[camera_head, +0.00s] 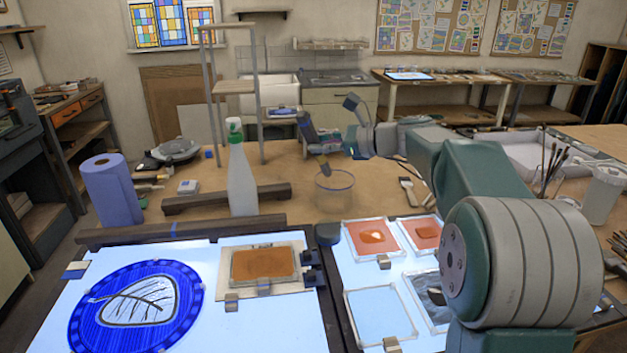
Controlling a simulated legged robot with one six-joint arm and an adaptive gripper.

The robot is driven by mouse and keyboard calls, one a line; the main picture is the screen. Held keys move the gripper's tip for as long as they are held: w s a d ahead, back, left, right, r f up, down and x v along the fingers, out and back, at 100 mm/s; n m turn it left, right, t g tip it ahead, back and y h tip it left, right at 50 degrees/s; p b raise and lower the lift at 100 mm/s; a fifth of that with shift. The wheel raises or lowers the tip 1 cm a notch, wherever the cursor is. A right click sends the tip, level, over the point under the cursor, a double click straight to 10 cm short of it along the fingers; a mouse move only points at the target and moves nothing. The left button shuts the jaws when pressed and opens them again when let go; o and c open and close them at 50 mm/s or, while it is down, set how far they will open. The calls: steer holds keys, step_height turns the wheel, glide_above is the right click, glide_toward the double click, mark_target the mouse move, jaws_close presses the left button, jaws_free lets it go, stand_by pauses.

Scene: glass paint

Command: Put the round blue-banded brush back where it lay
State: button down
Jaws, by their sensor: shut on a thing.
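My gripper (318,142) is in the middle of the head view, held above the brown table beyond the light panels. It is shut on a brush (323,166), whose short brownish end points down and slightly right from the jaws. Its blue band is too small to make out, and the jaws hide part of it. The brush end hangs just above or behind the rim of a clear, blue-rimmed jar (334,190); I cannot tell whether it is over the opening.
A spray bottle (241,180) with a green top and a wooden bar (226,198) stand left of the jar. A tall wooden frame (235,88) rises behind. Glass panes (380,315) lie on the lit panel in front. Bare table shows left and right of the jar.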

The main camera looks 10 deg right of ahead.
steer(key=shift+r, duration=0.55)
steer(key=shift+n, duration=0.3)
steer(key=n+g+h, duration=0.3)
steer(key=g+h, duration=0.1)
steer(key=shift+a+g+h, duration=0.1)
steer(key=shift+g+h, duration=0.2)
steer(key=shift+g, duration=0.1)
steer(key=n+g+h, duration=0.1)
steer(key=n+h, duration=0.1)
steer(key=h, duration=0.1)
steer(key=shift+g, duration=0.4)
steer(key=shift+s, duration=0.15)
